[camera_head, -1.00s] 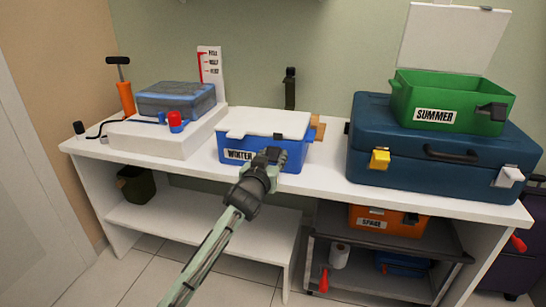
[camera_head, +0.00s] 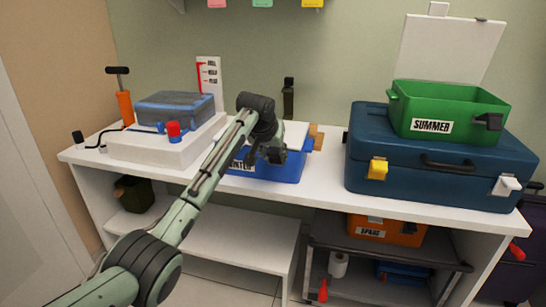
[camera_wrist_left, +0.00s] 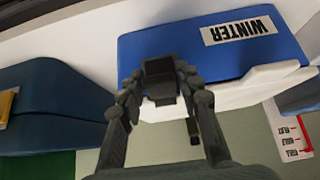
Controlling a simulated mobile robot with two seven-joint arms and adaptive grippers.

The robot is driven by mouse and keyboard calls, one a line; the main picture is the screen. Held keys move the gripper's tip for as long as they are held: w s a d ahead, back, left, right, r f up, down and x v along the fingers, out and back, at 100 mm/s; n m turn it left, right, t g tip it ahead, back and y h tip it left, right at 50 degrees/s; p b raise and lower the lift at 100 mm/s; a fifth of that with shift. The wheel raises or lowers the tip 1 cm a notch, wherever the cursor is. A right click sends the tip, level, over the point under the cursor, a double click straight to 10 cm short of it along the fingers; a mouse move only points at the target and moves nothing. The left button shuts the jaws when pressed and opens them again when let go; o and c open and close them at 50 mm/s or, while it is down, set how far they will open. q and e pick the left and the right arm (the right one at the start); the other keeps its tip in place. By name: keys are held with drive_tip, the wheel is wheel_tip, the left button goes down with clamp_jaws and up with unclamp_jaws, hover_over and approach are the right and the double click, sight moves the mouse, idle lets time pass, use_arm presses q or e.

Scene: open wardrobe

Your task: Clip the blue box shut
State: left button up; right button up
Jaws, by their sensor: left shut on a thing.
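The blue box (camera_head: 285,169) labelled WINTER stands on the white bench, its white lid (camera_head: 297,135) lying on top. My left arm crosses in front of the box and hides much of its lid and label. My left gripper (camera_head: 270,154) is at the box's front, by the top edge. In the left wrist view the blue box (camera_wrist_left: 195,62) and its white lid (camera_wrist_left: 235,92) appear upside down. There my left gripper (camera_wrist_left: 161,82) is shut on the black clip (camera_wrist_left: 160,68) at the box's edge. Whether the clip is latched cannot be told. My right gripper is not in view.
A green box (camera_head: 450,109) labelled SUMMER, its white lid (camera_head: 449,50) raised, sits on a dark blue case (camera_head: 420,180) at the right. A white block (camera_head: 165,145) with a grey-blue box stands at the left. Bare bench lies in front.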

use_arm(q)
drive_tip(key=shift+w+g, duration=0.1)
drive_tip(key=shift+g, duration=0.3)
drive_tip(key=o, duration=1)
drive_tip(key=shift+o, duration=0.2)
drive_tip(key=shift+r, duration=0.15)
drive_tip(key=v, duration=1.1)
drive_tip(key=shift+s+r, duration=0.25)
drive_tip(key=shift+r, duration=0.05)
drive_tip(key=shift+d, duration=0.1)
